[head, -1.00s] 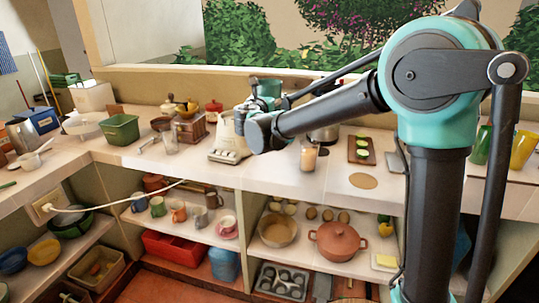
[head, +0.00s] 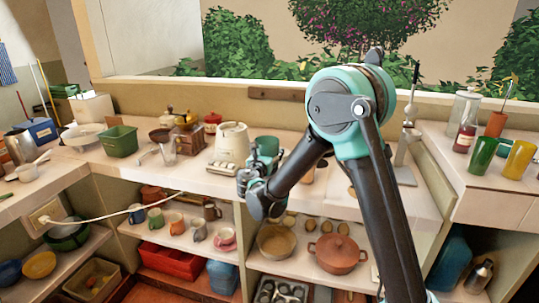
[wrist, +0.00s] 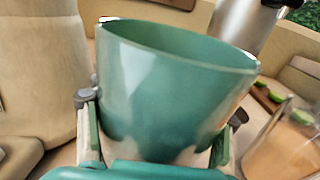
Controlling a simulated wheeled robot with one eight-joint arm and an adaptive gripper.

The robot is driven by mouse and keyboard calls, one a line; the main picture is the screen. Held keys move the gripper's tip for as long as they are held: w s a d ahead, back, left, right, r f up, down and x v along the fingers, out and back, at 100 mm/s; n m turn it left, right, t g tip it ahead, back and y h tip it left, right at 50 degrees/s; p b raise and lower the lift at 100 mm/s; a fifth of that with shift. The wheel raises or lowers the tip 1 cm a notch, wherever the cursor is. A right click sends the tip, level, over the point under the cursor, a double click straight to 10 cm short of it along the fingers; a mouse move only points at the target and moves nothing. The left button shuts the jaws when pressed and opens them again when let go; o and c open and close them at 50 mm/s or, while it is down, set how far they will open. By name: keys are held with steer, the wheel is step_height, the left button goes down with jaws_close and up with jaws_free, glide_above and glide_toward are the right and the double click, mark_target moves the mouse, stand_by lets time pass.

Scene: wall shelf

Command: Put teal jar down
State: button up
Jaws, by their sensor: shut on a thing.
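The teal jar (wrist: 172,85) fills the middle of the wrist view, with its open rim up and its inside empty as far as I can see. My gripper (wrist: 165,130) is shut around its lower sides, one finger on each side. In the head view the teal jar (head: 267,146) stands upright in my gripper (head: 262,163) at the front part of the counter (head: 200,184), to the right of a cream appliance. I cannot tell whether its base touches the counter; its bottom is hidden by the gripper.
The cream appliance (head: 231,140) stands close on the jar's left. In the wrist view, a glass with tan contents (wrist: 290,140) and a metal vessel (wrist: 243,22) stand to the right. A green tub (head: 119,141) is farther left. Mugs and a terracotta pot (head: 337,253) sit on shelves below.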

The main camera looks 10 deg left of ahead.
steer(key=shift+f, duration=0.8)
steer(key=o, duration=1.7)
steer(key=shift+f, duration=0.1)
steer(key=s, duration=1.2)
steer(key=shift+a, duration=0.2)
steer(key=shift+s, duration=0.1)
